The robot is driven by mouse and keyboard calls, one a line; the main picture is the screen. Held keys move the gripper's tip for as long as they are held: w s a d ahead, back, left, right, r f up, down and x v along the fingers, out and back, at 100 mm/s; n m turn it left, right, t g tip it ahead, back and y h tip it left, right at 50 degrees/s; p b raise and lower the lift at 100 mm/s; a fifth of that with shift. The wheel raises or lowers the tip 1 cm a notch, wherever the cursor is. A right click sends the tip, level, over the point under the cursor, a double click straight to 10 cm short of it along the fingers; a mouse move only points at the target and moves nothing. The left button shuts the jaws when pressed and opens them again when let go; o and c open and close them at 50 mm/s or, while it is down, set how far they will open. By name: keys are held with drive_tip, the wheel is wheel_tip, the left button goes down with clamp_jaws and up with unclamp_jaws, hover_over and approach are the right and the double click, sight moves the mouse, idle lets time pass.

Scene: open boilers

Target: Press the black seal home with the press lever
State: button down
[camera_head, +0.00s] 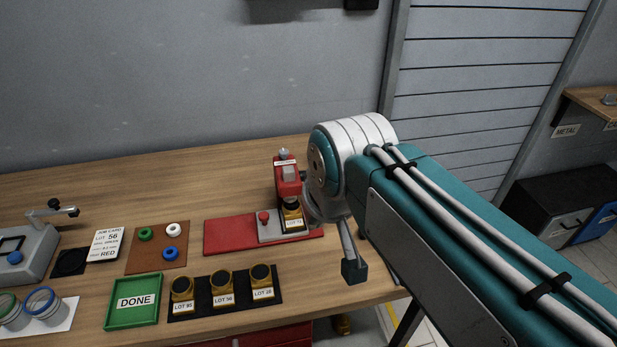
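The red press (287,180) stands upright on the bench, left of my arm's white joint. A brass part with a dark top (291,212) sits on the grey plate under its head, with a LOT label facing front. I cannot tell the black seal apart from the part's dark top or how deep it sits. The press lever is not clearly visible; my arm covers the area right of the press. A grey rod ending in a dark block (355,271) hangs below my arm joint; I cannot tell what it belongs to. My gripper's fingers are hidden.
A red base plate (229,236) lies under the press. In front, several brass parts stand on a black mat (208,309), beside a green DONE tray (133,316). A brown mat (150,262) holds three coloured rings. A job card (107,245) and grey device (25,254) are left. The rear bench is clear.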

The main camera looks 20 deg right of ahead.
drive_tip(key=w+d+r+m+g, duration=0.2)
drive_tip(key=w+d+r+g, duration=0.35)
drive_tip(key=w+r, duration=0.75)
drive_tip(key=shift+t, duration=0.95)
drive_tip(key=w+f, duration=0.1)
drive_tip(key=f, duration=0.2)
drive_tip(key=w+d+f, duration=0.1)
drive_tip(key=f, duration=0.3)
drive_tip(key=w+f, duration=0.1)
drive_tip(key=f, duration=0.3)
drive_tip(key=shift+w+d, duration=0.1)
drive_tip(key=shift+d, duration=0.15)
drive_tip(key=s+f, duration=0.1)
drive_tip(key=f, duration=0.1)
drive_tip(key=shift+s+a+f, duration=0.15)
drive_tip(key=shift+s+f, duration=0.2)
drive_tip(key=shift+s, duration=0.05)
drive_tip(key=shift+s+a+f, duration=0.1)
drive_tip(key=shift+s+f, duration=0.15)
drive_tip(key=shift+f, duration=0.15)
